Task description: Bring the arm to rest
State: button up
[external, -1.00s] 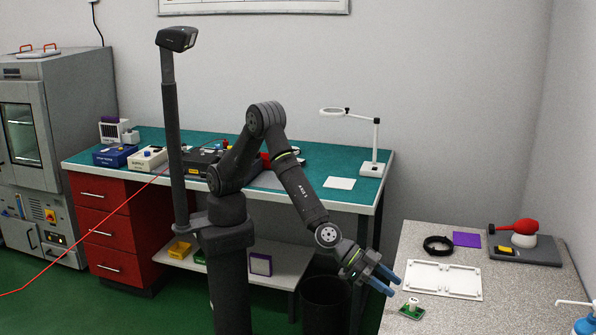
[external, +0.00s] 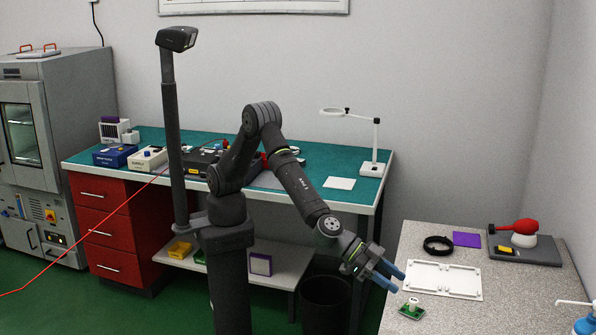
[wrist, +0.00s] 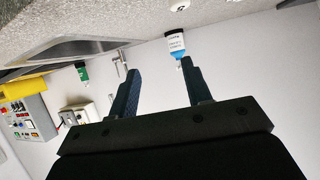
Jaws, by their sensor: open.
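My gripper (external: 392,277) hangs at the left edge of the speckled bench (external: 410,322) in the external view. Its two blue fingers are apart and nothing shows between them. In the wrist view the open fingers (wrist: 160,85) point up the picture, clear of any object. A small green board with a white part (external: 412,309) lies on the bench, just below and right of the fingertips and apart from them.
A white tray (external: 480,282), a black ring (external: 437,245), a purple square (external: 467,239) and a grey plate (external: 556,250) with a red-headed tool (external: 524,230) lie on the bench. A green-topped bench (external: 255,150) with drawers stands behind. A bin (external: 325,305) stands below.

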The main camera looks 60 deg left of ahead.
jog(key=s+a+r, duration=0.1)
jog(key=s+r, duration=0.3)
jog(key=s, duration=0.2)
jog(key=w+a+n+t+y, duration=0.4)
jog(key=w+a+n+y, duration=0.15)
jog(key=w+a, duration=1.6)
jog(key=w+a+n+y, duration=0.3)
jog(key=w+a, duration=0.3)
jog(key=a, duration=0.6)
jog(key=w+a+n+t+y, duration=0.1)
jog(key=w+a+n+y, duration=0.2)
jog(key=a, duration=1)
jog(key=w, duration=0.2)
jog(key=shift+w+a+f+n+t, duration=0.2)
jog(key=shift+w+a+n+t, duration=0.05)
jog(key=shift+w+n+t, duration=0.1)
